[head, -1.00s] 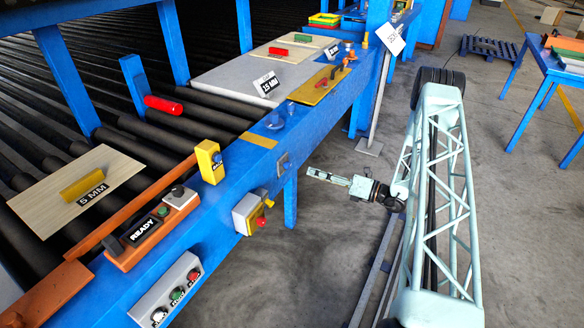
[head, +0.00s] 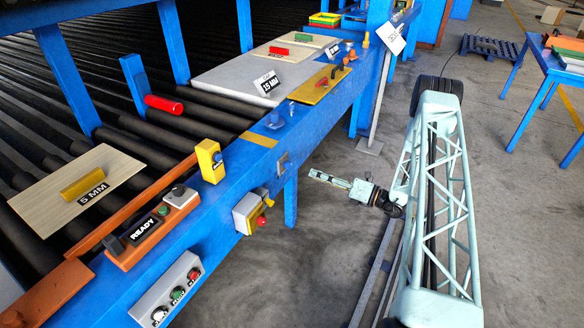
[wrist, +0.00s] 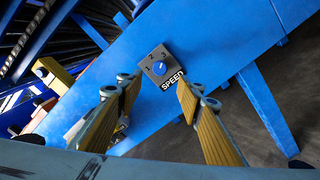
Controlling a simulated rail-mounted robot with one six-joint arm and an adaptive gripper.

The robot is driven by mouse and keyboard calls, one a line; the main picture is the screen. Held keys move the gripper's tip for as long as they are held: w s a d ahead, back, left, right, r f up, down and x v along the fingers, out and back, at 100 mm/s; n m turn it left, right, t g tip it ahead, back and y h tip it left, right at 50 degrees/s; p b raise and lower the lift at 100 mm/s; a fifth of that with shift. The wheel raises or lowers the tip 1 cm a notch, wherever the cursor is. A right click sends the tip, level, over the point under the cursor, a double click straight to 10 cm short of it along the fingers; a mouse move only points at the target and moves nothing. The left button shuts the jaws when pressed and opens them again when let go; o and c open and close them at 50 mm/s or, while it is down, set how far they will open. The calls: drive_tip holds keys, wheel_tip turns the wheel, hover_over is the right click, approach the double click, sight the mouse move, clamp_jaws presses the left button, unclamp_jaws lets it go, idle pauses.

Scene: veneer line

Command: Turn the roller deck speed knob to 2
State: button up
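The speed knob (wrist: 159,68) is a small round blue knob on a grey plate (wrist: 151,59) with small number marks and a black SPEED label (wrist: 173,79). Its exact pointer setting is too small to read surely. The plate also shows in the head view on the outer side of the blue beam, as a small grey square (head: 283,164). My gripper (wrist: 159,86) is open and empty, with yellow-padded fingers spread to either side of the knob in the wrist view. In the head view my gripper (head: 313,175) is to the right of the plate, apart from it.
The blue beam (head: 233,185) runs along the rollers. Left of the plate, a yellow-grey box with a red button (head: 261,221) juts out. On top are a yellow box (head: 210,161) and an orange READY panel (head: 143,229).

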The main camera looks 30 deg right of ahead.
sight(290, 166)
drive_tip(key=shift+b+x, duration=0.8)
drive_tip(key=shift+x, duration=5.6)
drive_tip(key=c, duration=0.9)
drive_tip(key=shift+n, duration=0.4)
drive_tip(key=n+b, duration=0.2)
drive_tip(key=n, duration=0.3)
drive_tip(key=shift+a+n, duration=0.1)
drive_tip(key=shift+n, duration=0.2)
drive_tip(key=n+b, duration=0.2)
drive_tip(key=n, duration=0.3)
drive_tip(key=shift+r+n, duration=0.1)
drive_tip(key=shift+n, duration=0.3)
